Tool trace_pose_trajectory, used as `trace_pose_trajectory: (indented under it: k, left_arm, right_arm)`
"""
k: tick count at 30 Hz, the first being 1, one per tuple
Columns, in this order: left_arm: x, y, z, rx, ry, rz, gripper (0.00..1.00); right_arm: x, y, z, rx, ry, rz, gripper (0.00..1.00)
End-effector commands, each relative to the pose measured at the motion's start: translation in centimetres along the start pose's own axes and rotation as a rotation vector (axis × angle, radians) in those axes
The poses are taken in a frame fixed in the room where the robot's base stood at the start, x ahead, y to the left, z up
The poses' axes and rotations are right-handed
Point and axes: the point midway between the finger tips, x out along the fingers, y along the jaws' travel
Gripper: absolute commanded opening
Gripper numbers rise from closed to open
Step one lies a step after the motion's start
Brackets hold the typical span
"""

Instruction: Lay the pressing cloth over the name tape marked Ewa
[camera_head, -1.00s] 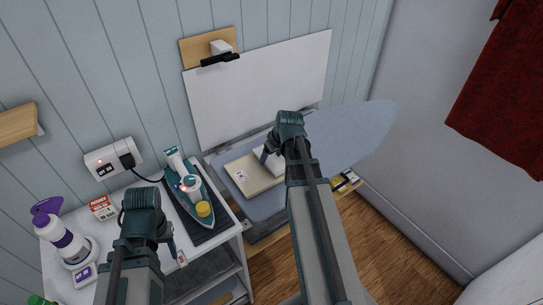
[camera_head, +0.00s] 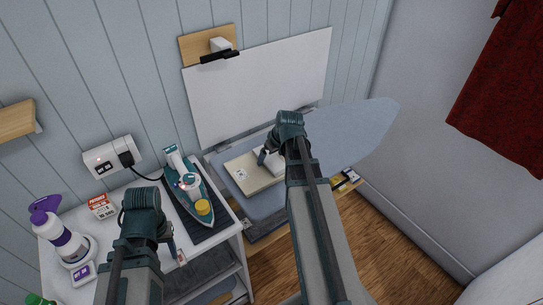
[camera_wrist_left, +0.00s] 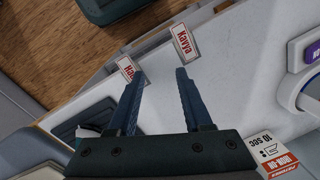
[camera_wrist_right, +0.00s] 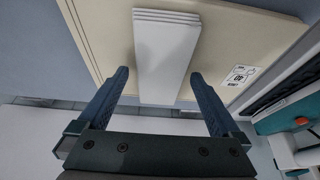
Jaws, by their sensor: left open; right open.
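In the right wrist view a folded white cloth (camera_wrist_right: 166,58), likely the pressing cloth, lies on a flat beige piece (camera_wrist_right: 235,45) with a printed care label. It also shows partly behind my right arm in the head view (camera_head: 275,160). My right gripper (camera_wrist_right: 159,76) is open, its fingers on either side of the white cloth's near end; contact cannot be told. My left gripper (camera_wrist_left: 160,74) is open and empty above the white worktop edge. Two red-framed name tapes are near it: one reads Kavya (camera_wrist_left: 184,43), the other starts "Ha" (camera_wrist_left: 127,69). I see no tape reading Ewa.
The blue ironing board (camera_head: 365,135) carries the beige piece. A teal iron (camera_head: 190,190) rests on a dark mat on the white worktop (camera_head: 150,195). A purple-and-white spray bottle (camera_head: 62,238) stands at left. A white panel (camera_head: 260,85) is behind the board.

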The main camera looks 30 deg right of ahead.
Motion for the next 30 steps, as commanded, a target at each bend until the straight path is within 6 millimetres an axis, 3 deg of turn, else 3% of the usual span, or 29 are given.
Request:
trace_pose_trajectory:
  k: [11,30]
  left_arm:
    - [-2.0,-0.2,0.1,0.000,0.000,0.000,0.50]
    - [-11.2,-1.1,0.7,0.002,0.000,0.000,0.50]
  right_arm:
    - [-2.2,0.0,-0.1,0.000,0.000,0.000,1.00]
    - [-12.2,-0.1,-0.2,0.000,0.000,0.000,1.00]
